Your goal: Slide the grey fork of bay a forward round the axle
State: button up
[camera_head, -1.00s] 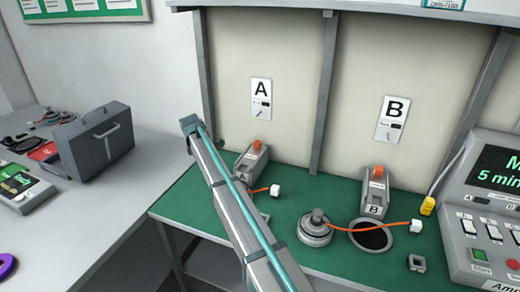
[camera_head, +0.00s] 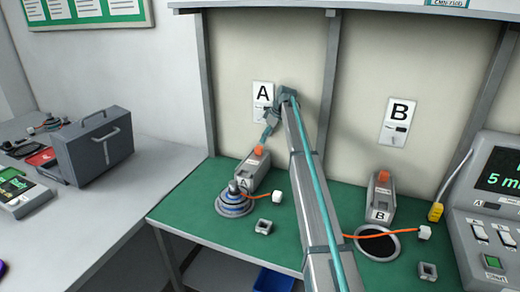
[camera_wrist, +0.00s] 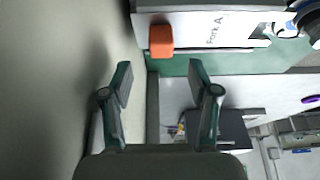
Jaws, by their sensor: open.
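The grey fork of bay A (camera_head: 251,172) stands on the green bench below the A sign, with an orange knob (camera_head: 259,149) on top. The striped blue-grey hub motor (camera_head: 235,201) sits just in front of it; its axle stub points up by the fork's front end. In the wrist view, the fork (camera_wrist: 190,62) carries a "Fork A" label and its orange knob (camera_wrist: 161,40) lies beyond my fingertips, roughly between them. My gripper (camera_wrist: 160,78) is open and empty, apart from the knob. In the head view, my gripper (camera_head: 268,132) is just above the knob.
The bay B fork (camera_head: 381,197) stands to the right, behind a round dark hole (camera_head: 377,244). Orange cables end in white plugs (camera_head: 277,197). Small square sockets (camera_head: 263,227) lie on the bench. My arm crosses the middle bench and hides part of it.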

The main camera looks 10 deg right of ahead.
aim_at(260, 147)
jog(key=p+x, duration=0.1)
jog(key=x, duration=0.7)
jog(key=shift+s+r, duration=0.1)
grip_shut()
jog(key=shift+a, duration=0.1)
